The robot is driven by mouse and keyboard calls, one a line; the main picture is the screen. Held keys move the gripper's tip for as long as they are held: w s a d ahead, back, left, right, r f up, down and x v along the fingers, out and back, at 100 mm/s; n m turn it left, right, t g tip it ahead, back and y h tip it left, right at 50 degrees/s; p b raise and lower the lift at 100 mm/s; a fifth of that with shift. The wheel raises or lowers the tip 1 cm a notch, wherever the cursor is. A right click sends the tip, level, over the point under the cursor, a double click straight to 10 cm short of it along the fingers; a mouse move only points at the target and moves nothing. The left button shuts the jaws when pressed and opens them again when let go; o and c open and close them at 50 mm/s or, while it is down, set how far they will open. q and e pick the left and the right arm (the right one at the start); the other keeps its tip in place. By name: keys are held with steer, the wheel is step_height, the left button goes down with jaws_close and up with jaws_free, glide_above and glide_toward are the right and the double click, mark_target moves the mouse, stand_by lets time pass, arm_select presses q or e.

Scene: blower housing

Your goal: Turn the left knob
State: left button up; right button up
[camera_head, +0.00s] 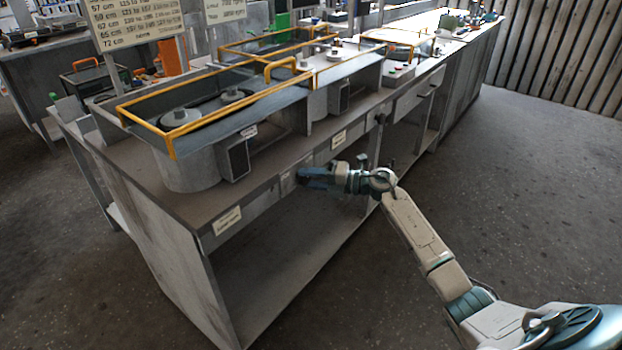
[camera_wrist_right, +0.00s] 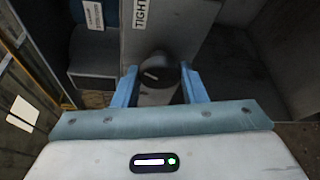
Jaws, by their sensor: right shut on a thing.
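A dark round knob (camera_wrist_right: 160,73) with a short white mark shows in the right wrist view, on a grey panel below a white label reading "TIGHT" (camera_wrist_right: 141,14). My right gripper (camera_wrist_right: 160,88) is shut on this knob, with one blue finger on each side of it. In the head view my right gripper (camera_head: 303,178) reaches the front face of the workbench (camera_head: 215,200), below the nearest blower housing, and hides the knob there. My left gripper is not in view.
The nearest blower housing (camera_head: 190,168) with a yellow frame (camera_head: 167,134) stands on the bench above my gripper. More housings stand farther along. White labels (camera_head: 227,220) are on the bench front. The open lower shelf and the floor (camera_head: 480,210) in front are clear.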

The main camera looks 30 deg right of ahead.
steer(key=shift+f, duration=0.1)
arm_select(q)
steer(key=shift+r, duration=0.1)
arm_select(e)
steer(key=o, duration=1)
steer(key=shift+c, duration=0.2)
steer(key=shift+s+d, duration=0.35)
steer(key=shift+d, duration=0.05)
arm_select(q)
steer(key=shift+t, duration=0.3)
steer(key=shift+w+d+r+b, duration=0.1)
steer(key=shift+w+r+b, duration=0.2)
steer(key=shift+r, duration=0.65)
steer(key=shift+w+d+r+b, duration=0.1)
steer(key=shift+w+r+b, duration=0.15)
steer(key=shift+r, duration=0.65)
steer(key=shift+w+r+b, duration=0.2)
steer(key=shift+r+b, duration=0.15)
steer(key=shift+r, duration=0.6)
arm_select(e)
steer(key=v, duration=0.9)
steer(key=shift+s+d, duration=0.25)
steer(key=shift+s, duration=0.05)
